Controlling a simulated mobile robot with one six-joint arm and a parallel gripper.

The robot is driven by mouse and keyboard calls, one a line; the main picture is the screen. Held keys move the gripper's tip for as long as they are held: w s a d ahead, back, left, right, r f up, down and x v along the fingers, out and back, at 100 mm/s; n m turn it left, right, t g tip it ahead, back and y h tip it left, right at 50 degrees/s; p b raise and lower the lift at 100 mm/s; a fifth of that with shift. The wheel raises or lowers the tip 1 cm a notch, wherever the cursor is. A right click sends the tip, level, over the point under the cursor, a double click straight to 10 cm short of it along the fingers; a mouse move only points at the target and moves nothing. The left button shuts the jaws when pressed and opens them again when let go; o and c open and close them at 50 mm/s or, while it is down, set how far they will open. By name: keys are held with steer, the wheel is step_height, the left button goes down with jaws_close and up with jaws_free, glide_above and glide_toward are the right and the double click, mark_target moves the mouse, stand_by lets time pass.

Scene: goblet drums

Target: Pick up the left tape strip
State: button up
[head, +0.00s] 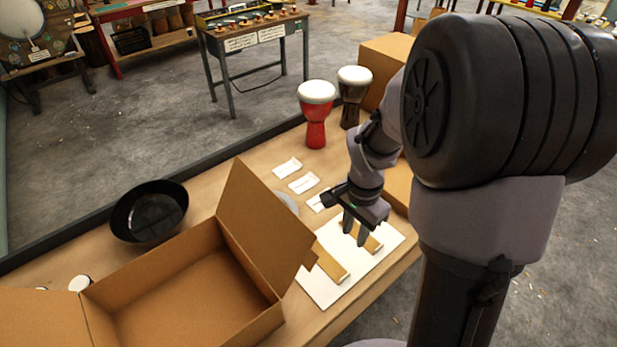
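Two tan strips lie on a white sheet (388,236) near the table's front edge. I take them for the tape strips. The left tape strip (331,263) lies partly beside the open box's flap. The right tape strip (373,244) is partly hidden by my gripper. My gripper (355,233) points down over the sheet, above or close to the right strip and to the right of the left one. Its two fingers stand apart with nothing visible between them. I cannot tell its exact height.
An open cardboard box (185,290) stands left of the sheet, a raised flap close to the left strip. Several white cards (303,183) lie behind. A red drum (316,115), a dark drum (353,95) and a black bowl (150,212) stand farther back.

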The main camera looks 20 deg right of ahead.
steer(key=b, duration=0.6)
glide_above(349, 273)
steer(key=f, duration=1.2)
steer(key=shift+a+f, duration=0.1)
steer(key=shift+a, duration=0.1)
steer(key=f+b, duration=0.2)
steer(key=f, duration=0.3)
steer(key=shift+d+f+b, duration=0.15)
steer(key=shift+d+b, duration=0.05)
steer(key=shift+b, duration=0.1)
jaws_close()
